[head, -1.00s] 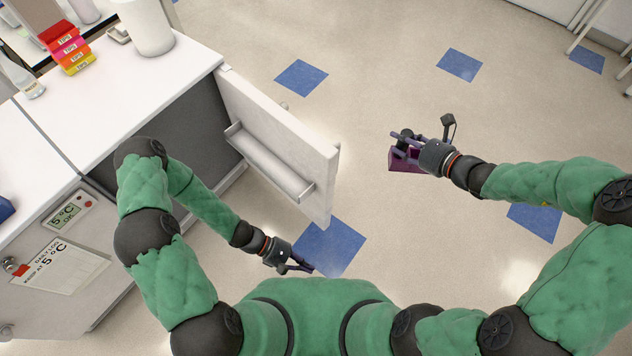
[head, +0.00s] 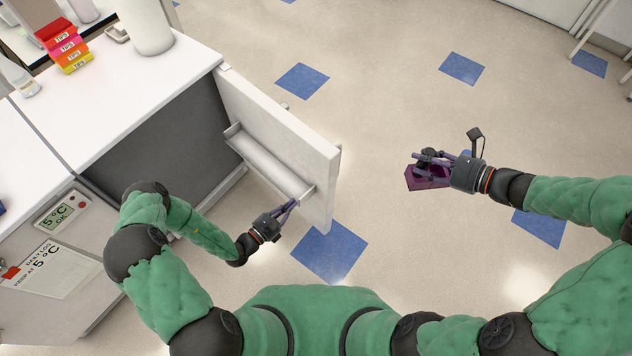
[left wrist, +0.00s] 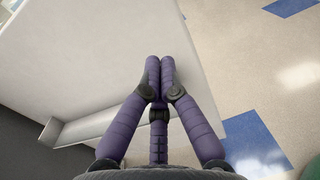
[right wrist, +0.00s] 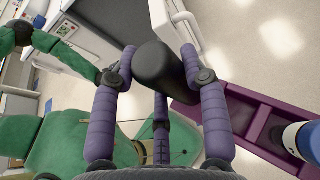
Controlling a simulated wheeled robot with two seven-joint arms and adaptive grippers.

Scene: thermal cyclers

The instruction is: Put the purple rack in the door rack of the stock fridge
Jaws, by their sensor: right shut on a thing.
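The purple rack (head: 418,184) hangs over the floor at the right in the head view, held by my right gripper (head: 428,158). In the right wrist view, the fingers (right wrist: 160,65) are closed around a black cylindrical piece (right wrist: 160,67). The purple rack (right wrist: 238,108) is behind and right of them, with a white-and-blue item (right wrist: 305,140) by it. How the black piece joins the rack is hidden. The stock fridge door (head: 285,130) stands open, with the white door rack (head: 268,168) on its inner face. My left gripper (head: 292,204) is shut, close to the door rack's near end.
The floor between the door and my right gripper is clear.

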